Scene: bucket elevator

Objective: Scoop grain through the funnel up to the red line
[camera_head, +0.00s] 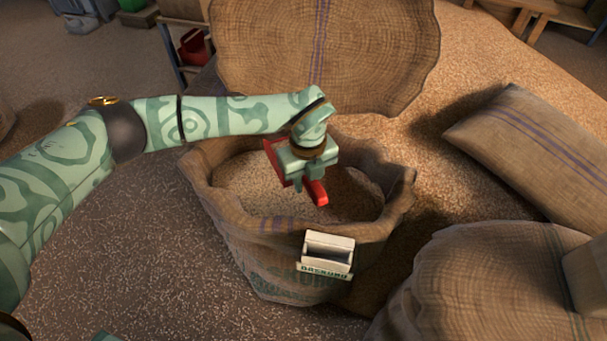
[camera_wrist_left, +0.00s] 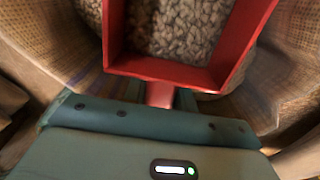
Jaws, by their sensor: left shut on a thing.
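My left gripper (camera_head: 306,168) is over the mouth of an open burlap sack (camera_head: 285,250) with grain (camera_head: 250,182) inside. It is shut on a red scoop (camera_head: 318,193), which shows on both sides of the hand. In the left wrist view the scoop (camera_wrist_left: 170,70) is a red box-shaped tray held by its handle (camera_wrist_left: 160,95), with grain (camera_wrist_left: 175,30) showing between its walls. How deep that grain lies cannot be told. No funnel or red line is in view. My right gripper is not in view.
A small white box with a lettered plate (camera_head: 328,252) is on the sack's front. A large burlap piece (camera_head: 325,50) rises behind the sack. Filled sacks (camera_head: 540,150) (camera_head: 490,285) lie to the right. Loose grain (camera_head: 490,50) is heaped at the back right. A red container (camera_head: 194,48) stands at the back left.

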